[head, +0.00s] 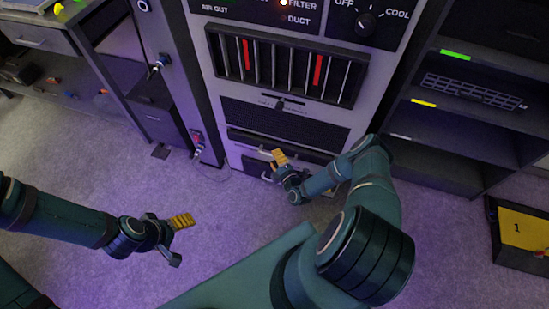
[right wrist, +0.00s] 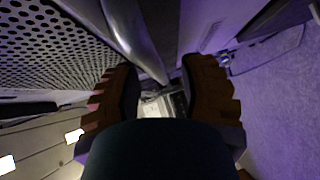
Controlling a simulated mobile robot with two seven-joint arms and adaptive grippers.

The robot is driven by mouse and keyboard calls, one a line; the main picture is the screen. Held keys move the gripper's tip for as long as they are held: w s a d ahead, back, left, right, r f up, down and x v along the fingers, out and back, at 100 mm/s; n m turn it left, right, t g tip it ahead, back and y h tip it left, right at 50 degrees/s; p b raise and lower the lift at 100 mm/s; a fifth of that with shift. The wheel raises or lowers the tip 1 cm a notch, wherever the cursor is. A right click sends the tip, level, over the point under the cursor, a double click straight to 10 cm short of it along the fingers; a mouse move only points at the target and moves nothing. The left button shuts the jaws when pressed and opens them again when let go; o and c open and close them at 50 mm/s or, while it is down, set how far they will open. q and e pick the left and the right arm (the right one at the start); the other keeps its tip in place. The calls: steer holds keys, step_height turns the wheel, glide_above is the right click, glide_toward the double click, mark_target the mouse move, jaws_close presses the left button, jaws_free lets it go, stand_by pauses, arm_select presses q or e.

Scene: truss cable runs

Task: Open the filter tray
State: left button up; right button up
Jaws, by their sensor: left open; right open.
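The grey air unit (head: 215,100) stands at the centre back of the head view. Low on its front, under a dark mesh panel (head: 285,122), is a dark drawer-like front with a long bar handle (head: 250,139), which looks like the filter tray; it appears closed. My right gripper (head: 274,167) is open in front of this lower part. In the right wrist view, a metal bar (right wrist: 137,40) runs down toward the gap between the open fingers (right wrist: 160,78); I cannot tell whether they touch it. My left gripper (head: 181,240) is open and empty above the floor.
Above the mesh are a slotted vent with red strips (head: 318,75), a small slider (head: 281,104) and a knob (head: 365,22). A shelf (head: 450,165) with a keyboard (head: 472,92) stands right. A yellow-marked box (head: 524,230) sits at far right. Open carpet lies left.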

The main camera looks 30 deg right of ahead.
steer(key=shift+w, duration=0.55)
jaws_close()
steer(key=shift+s, duration=0.1)
